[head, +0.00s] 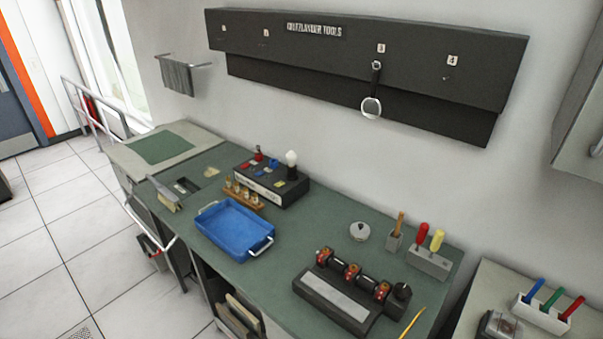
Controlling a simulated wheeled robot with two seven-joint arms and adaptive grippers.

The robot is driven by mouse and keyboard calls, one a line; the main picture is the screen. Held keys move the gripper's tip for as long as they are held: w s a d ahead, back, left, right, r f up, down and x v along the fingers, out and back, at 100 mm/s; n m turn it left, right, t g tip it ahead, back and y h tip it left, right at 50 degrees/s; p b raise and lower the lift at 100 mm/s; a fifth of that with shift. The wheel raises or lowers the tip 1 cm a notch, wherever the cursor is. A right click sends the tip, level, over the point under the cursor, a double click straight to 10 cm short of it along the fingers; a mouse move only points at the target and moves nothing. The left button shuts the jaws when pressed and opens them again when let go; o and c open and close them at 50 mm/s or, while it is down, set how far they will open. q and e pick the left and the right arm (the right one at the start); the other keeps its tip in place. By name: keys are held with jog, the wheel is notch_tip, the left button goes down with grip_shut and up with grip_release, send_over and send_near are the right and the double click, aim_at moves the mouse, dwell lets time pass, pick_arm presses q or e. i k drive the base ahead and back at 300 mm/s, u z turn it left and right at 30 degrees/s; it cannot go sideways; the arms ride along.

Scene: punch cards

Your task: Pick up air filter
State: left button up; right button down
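I cannot tell for sure which thing is the air filter; nothing in the head view is clearly one. A small round pale grey disc-like object (360,231) lies on the green bench top (300,235), right of the middle. A blue tray (235,229) with metal handles stands on the bench and looks empty. A strap tool with a metal ring (371,106) hangs from the dark wall board (300,58). Neither of my grippers is in view.
A black device with rollers (352,289) stands at the bench's front right. A black control box (272,181) and a wooden rack with brass pieces (242,193) are behind the tray. Screwdrivers in a block (429,261) stand at right. A pale brush (165,195) lies at left.

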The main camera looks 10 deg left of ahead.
aim_at(244, 317)
jog(key=u, duration=1.15)
